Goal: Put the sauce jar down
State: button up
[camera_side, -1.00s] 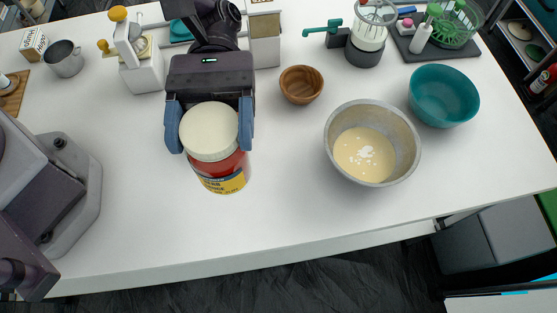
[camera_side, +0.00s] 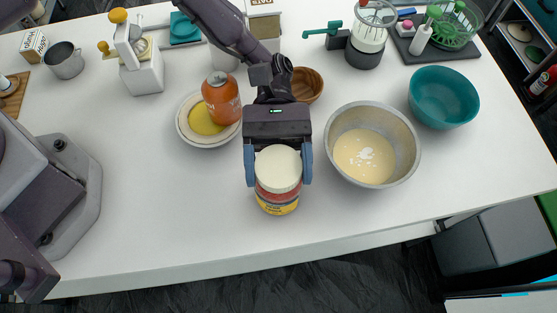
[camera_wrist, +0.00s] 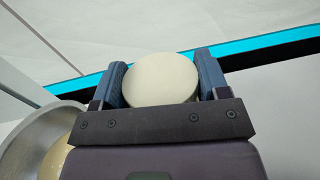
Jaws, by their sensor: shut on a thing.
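The sauce jar (camera_side: 277,200) has a cream lid, a red body and a yellow label. In the side view it is near the front middle of the white table, left of the grey bowl. My gripper (camera_side: 279,166) is shut on it, with blue fingers on either side of the lid. The jar looks upright; I cannot tell whether its base touches the table. In the wrist view the jar's round lid (camera_wrist: 161,80) sits between the fingers of my gripper (camera_wrist: 162,82), and its body is hidden below.
A grey bowl of batter (camera_side: 344,116) stands close on the right, with a teal bowl (camera_side: 443,95) beyond it. A plate (camera_side: 188,134) with an orange can (camera_side: 222,97) is behind left, and a wooden bowl (camera_side: 311,83) behind. The table's left front is clear; its front edge is near.

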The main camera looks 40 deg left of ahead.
jog(key=o, duration=1.8)
jog(key=shift+c, duration=0.2)
jog(key=v, duration=0.7)
jog(key=shift+w+a, duration=0.2)
jog(key=shift+r, duration=0.15)
